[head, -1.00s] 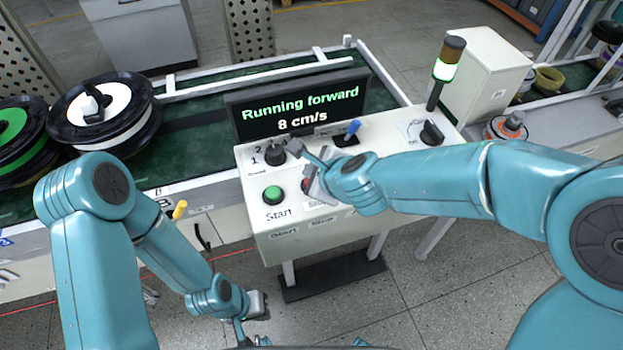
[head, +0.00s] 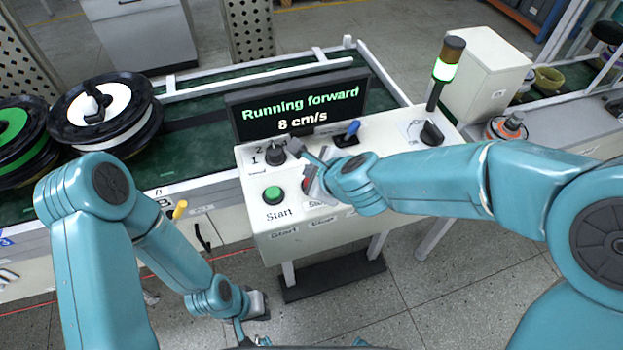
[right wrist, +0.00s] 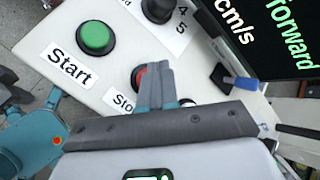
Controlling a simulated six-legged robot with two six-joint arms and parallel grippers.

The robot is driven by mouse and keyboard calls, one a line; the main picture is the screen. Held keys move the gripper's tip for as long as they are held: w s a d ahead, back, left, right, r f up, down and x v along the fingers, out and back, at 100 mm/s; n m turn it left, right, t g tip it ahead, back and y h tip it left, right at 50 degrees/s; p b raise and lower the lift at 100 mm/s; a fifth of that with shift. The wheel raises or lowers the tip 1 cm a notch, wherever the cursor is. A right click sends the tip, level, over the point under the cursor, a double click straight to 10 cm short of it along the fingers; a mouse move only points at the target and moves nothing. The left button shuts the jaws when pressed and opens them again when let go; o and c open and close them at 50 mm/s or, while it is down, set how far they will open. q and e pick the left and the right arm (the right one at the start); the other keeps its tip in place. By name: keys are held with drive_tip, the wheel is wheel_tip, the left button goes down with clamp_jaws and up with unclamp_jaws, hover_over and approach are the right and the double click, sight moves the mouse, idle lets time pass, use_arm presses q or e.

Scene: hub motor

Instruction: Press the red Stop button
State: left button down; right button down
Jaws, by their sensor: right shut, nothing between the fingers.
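The red Stop button (right wrist: 138,77) shows as a small red sliver in the right wrist view, mostly hidden behind my fingers. The label "Stop" below it is partly covered. My right gripper (right wrist: 157,66) is shut and empty, its fingertips over the button's right part; I cannot tell whether they touch it. In the head view my right gripper (head: 311,174) hangs over the white control box (head: 265,226), hiding most of the button. My left gripper (head: 257,306) is low in front of the conveyor, away from the box; its jaws are unclear.
A green Start button (head: 273,195) sits left of the Stop button. A black knob (head: 275,155) and a blue-tipped lever (head: 352,129) are behind. The display (head: 300,105) reads "Running forward 8 cm/s". A signal lamp (head: 446,70) glows green. Spools (head: 103,110) lie on the conveyor.

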drive_tip(key=shift+f, duration=0.1)
drive_tip(key=shift+f+b, duration=0.35)
drive_tip(key=shift+b, duration=0.1)
drive_tip(key=shift+f+b, duration=0.55)
idle(0.6)
idle(0.4)
drive_tip(key=shift+r+p, duration=1)
wheel_tip(320, 180, up, 5)
drive_tip(key=p, duration=0.5)
drive_tip(key=shift+r, duration=0.1)
